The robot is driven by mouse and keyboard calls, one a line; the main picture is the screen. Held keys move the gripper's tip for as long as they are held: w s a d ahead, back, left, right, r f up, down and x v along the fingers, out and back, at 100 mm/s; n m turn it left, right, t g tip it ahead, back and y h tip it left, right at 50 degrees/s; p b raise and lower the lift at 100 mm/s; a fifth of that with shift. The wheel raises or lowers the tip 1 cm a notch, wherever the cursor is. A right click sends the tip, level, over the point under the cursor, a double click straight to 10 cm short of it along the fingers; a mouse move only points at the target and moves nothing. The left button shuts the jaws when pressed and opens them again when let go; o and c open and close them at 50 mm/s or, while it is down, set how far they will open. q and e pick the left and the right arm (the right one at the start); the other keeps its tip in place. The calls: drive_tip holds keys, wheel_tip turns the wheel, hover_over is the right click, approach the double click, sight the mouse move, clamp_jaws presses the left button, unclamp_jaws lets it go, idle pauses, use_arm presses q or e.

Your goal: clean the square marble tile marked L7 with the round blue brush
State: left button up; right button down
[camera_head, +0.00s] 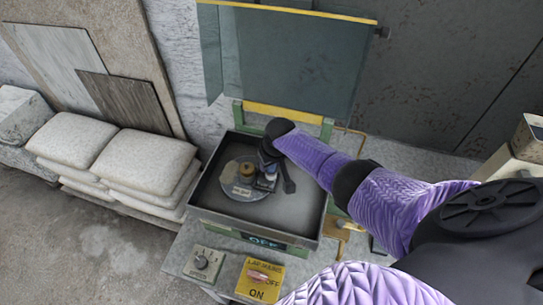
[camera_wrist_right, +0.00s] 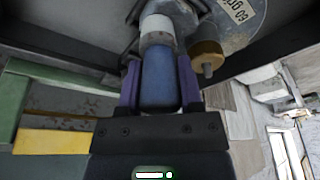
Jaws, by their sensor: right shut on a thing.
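My right gripper (camera_head: 268,164) reaches down into a dark square tray (camera_head: 297,218) from the upper right. In the right wrist view, its purple-lined fingers (camera_wrist_right: 159,82) are shut on a blue cylinder (camera_wrist_right: 158,75) with a pale collar, which may be the round blue brush's handle. Bristles do not show. The far end of the cylinder points toward a round grey disc (camera_head: 240,190) in the tray; whether it touches cannot be told. The disc has a label that partly reads "60 g" in the wrist view. I cannot make out a tile marked L7. My left gripper is not in view.
A brass knob (camera_head: 247,171) stands up from the disc, close beside my right gripper. A yellow lap-mains switch box (camera_head: 260,279) and a dial box (camera_head: 205,263) stand in front of the tray. Stacked pale sacks (camera_head: 145,160) sit at left. A dark sheet (camera_head: 290,55) hangs behind.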

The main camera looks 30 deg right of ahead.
drive_tip(key=shift+s+a+r+p, duration=0.1)
drive_tip(key=shift+s+a+p, duration=0.15)
drive_tip(key=shift+a+p, duration=0.05)
drive_tip(key=shift+f, duration=0.25)
drive_tip(key=shift+w+d+b, duration=0.75)
drive_tip(key=shift+d+b, duration=0.15)
drive_tip(key=shift+b, duration=0.45)
drive_tip(key=shift+s+a+r+p, duration=0.25)
drive_tip(key=shift+s+a+p, duration=0.05)
drive_tip(key=shift+p, duration=0.45)
drive_tip(key=shift+s+a+p, duration=0.5)
drive_tip(key=shift+a+p, duration=0.15)
drive_tip(key=shift+p, duration=0.25)
drive_tip(key=shift+f, duration=0.1)
drive_tip(key=shift+w+d+r, duration=0.45)
drive_tip(key=shift+d+r, duration=0.05)
drive_tip(key=shift+r, duration=0.2)
